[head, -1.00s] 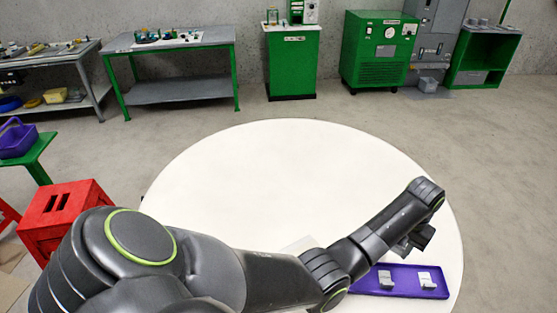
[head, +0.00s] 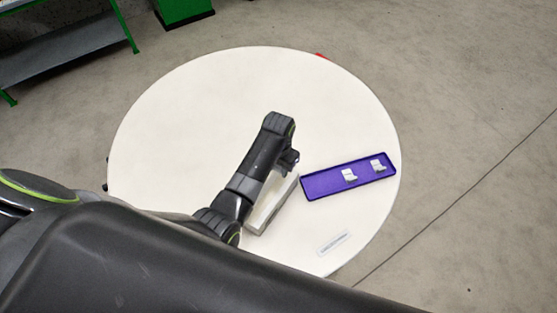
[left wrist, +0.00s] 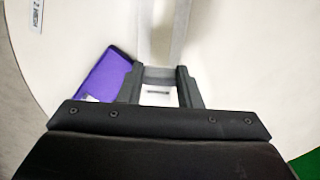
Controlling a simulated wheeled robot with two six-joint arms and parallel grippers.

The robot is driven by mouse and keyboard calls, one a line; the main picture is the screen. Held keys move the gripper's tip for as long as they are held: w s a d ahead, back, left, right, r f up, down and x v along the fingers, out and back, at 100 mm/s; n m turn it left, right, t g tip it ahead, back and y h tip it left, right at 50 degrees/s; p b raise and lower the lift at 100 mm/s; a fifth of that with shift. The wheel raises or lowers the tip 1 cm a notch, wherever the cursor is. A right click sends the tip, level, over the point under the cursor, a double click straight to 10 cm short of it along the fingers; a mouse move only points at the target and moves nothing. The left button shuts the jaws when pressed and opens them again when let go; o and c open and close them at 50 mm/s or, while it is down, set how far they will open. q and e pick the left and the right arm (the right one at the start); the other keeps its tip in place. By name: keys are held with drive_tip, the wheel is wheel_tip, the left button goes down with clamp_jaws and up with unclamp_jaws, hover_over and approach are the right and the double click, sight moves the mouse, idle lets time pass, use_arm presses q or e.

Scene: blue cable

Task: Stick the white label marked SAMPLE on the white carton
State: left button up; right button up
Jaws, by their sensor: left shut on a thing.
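The white carton (head: 270,208) lies on the round white table, partly hidden by my left arm in the head view. It also shows ahead of the fingers in the left wrist view (left wrist: 158,35). My left gripper (head: 289,160) is above the carton's far end. In the left wrist view its fingers (left wrist: 158,74) are shut on a small white label (left wrist: 158,96) with a dark mark; I cannot read its print. Whether it touches the carton I cannot tell. My right gripper is not in view.
A purple tray (head: 322,184) right of the carton holds two small whitish pieces, one nearer (head: 349,176) and one farther (head: 377,165). A flat printed strip (head: 333,242) lies near the table's front edge. The table's left and back are clear.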

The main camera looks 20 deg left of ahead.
sight(278, 185)
use_arm(q)
drive_tip(key=shift+s+a+f, duration=0.1)
drive_tip(key=shift+a+f, duration=0.05)
drive_tip(key=shift+f, duration=0.35)
wheel_tip(278, 185, down, 2)
drive_tip(key=shift+f, duration=0.2)
drive_tip(key=shift+f+b, duration=0.75)
drive_tip(key=shift+f, duration=0.45)
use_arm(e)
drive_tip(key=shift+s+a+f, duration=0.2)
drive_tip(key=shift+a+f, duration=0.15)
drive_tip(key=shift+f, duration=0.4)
use_arm(q)
drive_tip(key=shift+f, duration=0.35)
drive_tip(key=shift+f, duration=0.35)
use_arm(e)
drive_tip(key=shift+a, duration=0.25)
use_arm(q)
drive_tip(key=shift+f, duration=0.15)
drive_tip(key=o, duration=0.6)
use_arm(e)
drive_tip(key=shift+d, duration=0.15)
use_arm(q)
drive_tip(key=shift+o, duration=0.5)
